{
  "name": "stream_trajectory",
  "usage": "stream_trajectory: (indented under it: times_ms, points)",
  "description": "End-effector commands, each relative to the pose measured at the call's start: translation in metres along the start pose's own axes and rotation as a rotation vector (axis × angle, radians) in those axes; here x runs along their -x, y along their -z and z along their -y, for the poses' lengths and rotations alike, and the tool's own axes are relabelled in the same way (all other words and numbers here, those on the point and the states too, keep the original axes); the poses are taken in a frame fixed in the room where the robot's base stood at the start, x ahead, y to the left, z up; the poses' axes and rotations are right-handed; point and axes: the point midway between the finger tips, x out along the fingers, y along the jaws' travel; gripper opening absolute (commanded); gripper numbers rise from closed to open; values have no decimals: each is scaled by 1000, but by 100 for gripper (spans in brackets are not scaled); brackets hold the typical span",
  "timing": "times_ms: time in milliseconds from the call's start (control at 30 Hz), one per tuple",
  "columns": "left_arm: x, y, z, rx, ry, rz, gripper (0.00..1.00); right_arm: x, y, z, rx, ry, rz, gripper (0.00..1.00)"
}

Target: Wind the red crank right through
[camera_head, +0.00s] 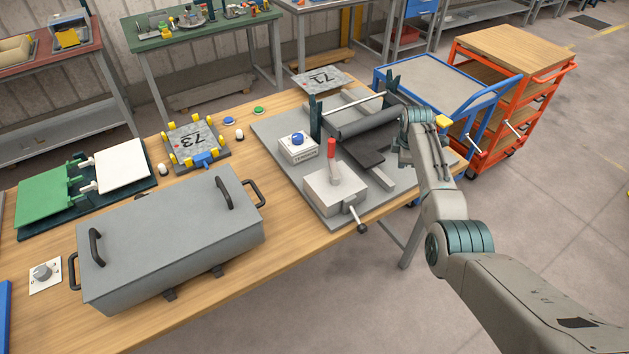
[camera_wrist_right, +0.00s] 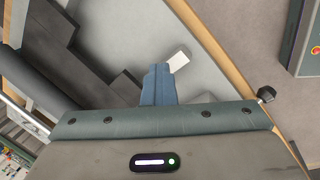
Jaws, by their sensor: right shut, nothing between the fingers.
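In the head view, an upright red handle (camera_head: 331,148) stands on a pale box (camera_head: 336,190) at the front of the grey bender plate (camera_head: 273,128). A metal lever with a dark knob (camera_head: 361,228) sticks out from the box's front side. My right arm reaches over the right side of the bender, apart from the red handle, and its fingertips are hidden there. In the right wrist view my right gripper (camera_wrist_right: 157,84) is shut and empty above the plate. The red handle does not show in that view. My left gripper is not in view.
A white box with a blue button (camera_head: 298,140) stands left of the red handle. A large grey lidded case (camera_head: 165,235) fills the front left of the table. Blue and orange carts stand at right.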

Motion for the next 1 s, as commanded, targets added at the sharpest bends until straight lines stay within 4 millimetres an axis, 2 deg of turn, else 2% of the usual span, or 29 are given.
stream_trajectory:
  times_ms: [100,300,500,700,900,1000]
  points:
    - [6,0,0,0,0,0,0,1,-12,-1,0,0,1,0]
    - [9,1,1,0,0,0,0,0,-19,-1,0,-1,0,0]
    - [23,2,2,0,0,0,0,4,-35,4,-1,1,1,0]
    - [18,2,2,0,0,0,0,2,-49,9,0,-2,1,0]
    - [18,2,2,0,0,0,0,2,-49,9,1,-1,0,0]
    - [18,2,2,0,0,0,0,2,-49,9,1,-1,0,18]
